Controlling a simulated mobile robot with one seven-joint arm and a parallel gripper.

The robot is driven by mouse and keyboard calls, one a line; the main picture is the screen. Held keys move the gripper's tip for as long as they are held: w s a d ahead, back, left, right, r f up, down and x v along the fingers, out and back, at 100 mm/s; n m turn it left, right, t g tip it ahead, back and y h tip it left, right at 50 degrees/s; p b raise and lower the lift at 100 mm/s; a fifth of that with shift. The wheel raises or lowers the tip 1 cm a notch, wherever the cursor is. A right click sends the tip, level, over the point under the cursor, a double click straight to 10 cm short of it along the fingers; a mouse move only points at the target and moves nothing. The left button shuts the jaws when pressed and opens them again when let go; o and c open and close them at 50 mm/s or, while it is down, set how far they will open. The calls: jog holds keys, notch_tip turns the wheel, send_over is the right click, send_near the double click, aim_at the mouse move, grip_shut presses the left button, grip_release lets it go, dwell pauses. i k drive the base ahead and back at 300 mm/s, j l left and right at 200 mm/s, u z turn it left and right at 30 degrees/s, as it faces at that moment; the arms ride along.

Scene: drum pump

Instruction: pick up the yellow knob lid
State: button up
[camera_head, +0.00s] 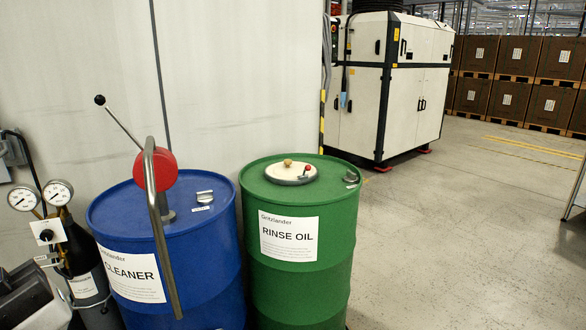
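The yellow knob lid (284,172) is a pale cream disc with a small tan-yellow knob (288,163). It lies on top of the green drum (311,228) labelled RINSE OIL, towards the left and middle of the drum top. A small red ball (307,168) on a short stem shows at the lid's right side; I cannot tell whether it belongs to the lid. My gripper is not in view.
Left of the green drum stands a blue drum (215,250) labelled CLEANER, with a red hand pump (164,171), a long lever and a bent pipe. Pressure gauges (58,193) and a dark cylinder stand far left. Floor to the right is mostly clear.

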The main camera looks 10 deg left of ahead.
aim_at(287, 171)
jog(key=i+l+u, duration=0.15)
jog(key=i+l, duration=0.3)
jog(key=i, duration=0.15)
jog(key=i+l+u, duration=0.15)
jog(key=i+l, duration=0.35)
jog(key=i, duration=0.1)
